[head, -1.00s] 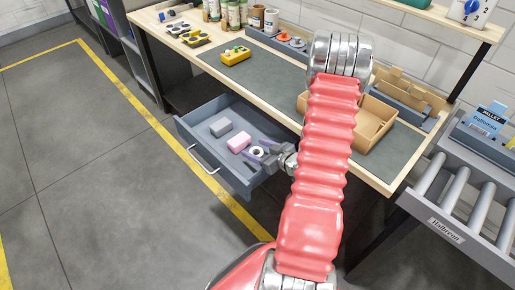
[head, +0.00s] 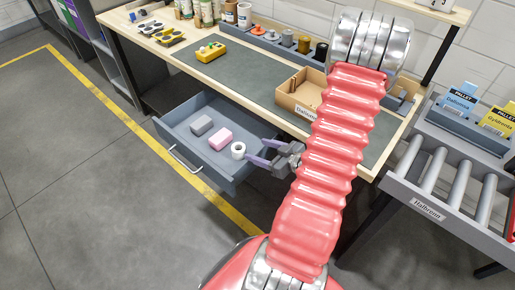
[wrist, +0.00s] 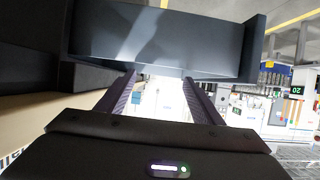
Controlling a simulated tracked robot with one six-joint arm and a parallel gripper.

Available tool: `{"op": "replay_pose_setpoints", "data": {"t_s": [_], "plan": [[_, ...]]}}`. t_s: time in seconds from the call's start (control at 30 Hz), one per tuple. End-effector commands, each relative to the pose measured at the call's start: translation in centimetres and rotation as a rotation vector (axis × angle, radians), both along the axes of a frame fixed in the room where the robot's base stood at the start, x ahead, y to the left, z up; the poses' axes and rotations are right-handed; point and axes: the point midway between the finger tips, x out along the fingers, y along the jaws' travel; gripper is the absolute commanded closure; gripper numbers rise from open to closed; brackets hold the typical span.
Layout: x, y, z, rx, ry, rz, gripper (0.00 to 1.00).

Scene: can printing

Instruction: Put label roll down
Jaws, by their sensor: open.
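The white label roll (head: 238,150) rests in the open grey drawer (head: 163,137), near the drawer's right end. My gripper (head: 257,151) is open and empty, just to the right of the roll, with its fingers pointing left toward it. The roll looks clear of the fingers. In the wrist view my gripper (wrist: 160,82) shows its two fingers spread apart, with a dark grey drawer panel (wrist: 160,42) close ahead. The roll cannot be made out in the wrist view.
A pink block (head: 220,138) and a grey block (head: 201,126) lie left of the roll in the drawer. The workbench (head: 235,82) above holds a yellow item (head: 210,52) and a cardboard box (head: 298,95). A roller conveyor (head: 433,170) stands at the right.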

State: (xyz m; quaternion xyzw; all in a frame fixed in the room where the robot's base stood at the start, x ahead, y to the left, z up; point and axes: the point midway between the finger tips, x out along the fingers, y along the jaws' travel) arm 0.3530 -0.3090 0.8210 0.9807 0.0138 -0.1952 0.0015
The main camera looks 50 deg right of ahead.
Motion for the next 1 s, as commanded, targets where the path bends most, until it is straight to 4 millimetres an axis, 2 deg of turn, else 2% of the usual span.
{"op": "replay_pose_setpoints", "data": {"t_s": [0.77,1.0], "plan": [[0.0,0.0,0.0,-0.002,0.002,0.0,0.39],[1.3,-0.6,0.7,-0.062,0.06,-0.003,0.39]]}}
